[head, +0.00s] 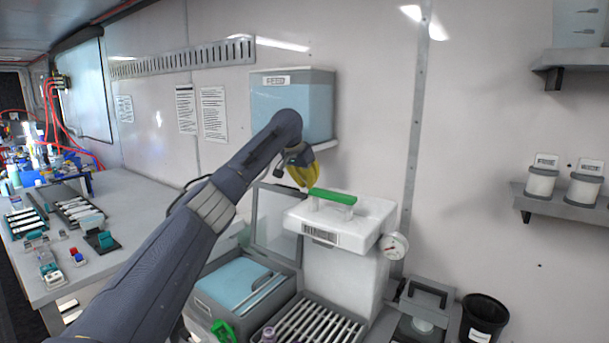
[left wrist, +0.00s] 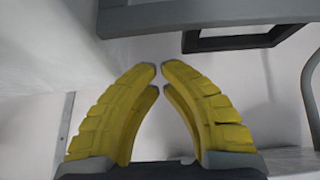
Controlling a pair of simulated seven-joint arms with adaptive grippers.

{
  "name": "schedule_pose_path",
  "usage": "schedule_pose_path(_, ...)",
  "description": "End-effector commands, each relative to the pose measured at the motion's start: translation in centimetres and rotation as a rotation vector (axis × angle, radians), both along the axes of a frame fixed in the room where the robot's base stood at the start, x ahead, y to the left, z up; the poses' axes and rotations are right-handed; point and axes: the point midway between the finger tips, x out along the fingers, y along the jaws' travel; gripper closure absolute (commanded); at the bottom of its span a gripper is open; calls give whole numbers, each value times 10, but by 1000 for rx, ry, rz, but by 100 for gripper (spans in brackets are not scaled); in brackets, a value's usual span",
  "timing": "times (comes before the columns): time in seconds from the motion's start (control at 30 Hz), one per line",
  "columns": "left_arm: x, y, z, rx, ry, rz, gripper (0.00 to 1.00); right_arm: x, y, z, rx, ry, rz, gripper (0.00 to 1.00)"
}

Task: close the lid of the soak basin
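The soak basin (head: 233,285) is a grey box with a light blue inside, low in the middle of the head view. Its lid (head: 276,222) is a grey-framed panel standing raised at the basin's back edge, so the basin is open. My left arm crosses in front and hides part of the basin. My left gripper (head: 305,174) has yellow fingers and is above and to the right of the lid, apart from it. In the left wrist view, the fingertips (left wrist: 160,68) nearly meet with nothing between them. My right gripper is not in view.
A white unit (head: 345,245) with a green handle (head: 332,196) and a gauge (head: 395,245) stands right of the lid. A slatted rack (head: 315,325) lies before it. A blue tank (head: 292,103) hangs above. In the left wrist view, a grey bar (left wrist: 190,14) crosses the top.

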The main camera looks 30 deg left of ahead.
Motion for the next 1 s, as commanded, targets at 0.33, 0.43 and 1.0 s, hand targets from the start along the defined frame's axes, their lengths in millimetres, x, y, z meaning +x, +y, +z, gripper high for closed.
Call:
schedule_pose_path(0.33, -8, 2, -7, 2, -2, 0, 100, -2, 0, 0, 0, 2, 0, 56)
schedule_pose_path(0.43, -14, 3, -7, 3, -1, 1, 100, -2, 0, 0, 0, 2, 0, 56)
schedule_pose_path(1.0, -34, 4, -4, 1, 0, 0, 100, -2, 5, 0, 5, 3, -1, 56)
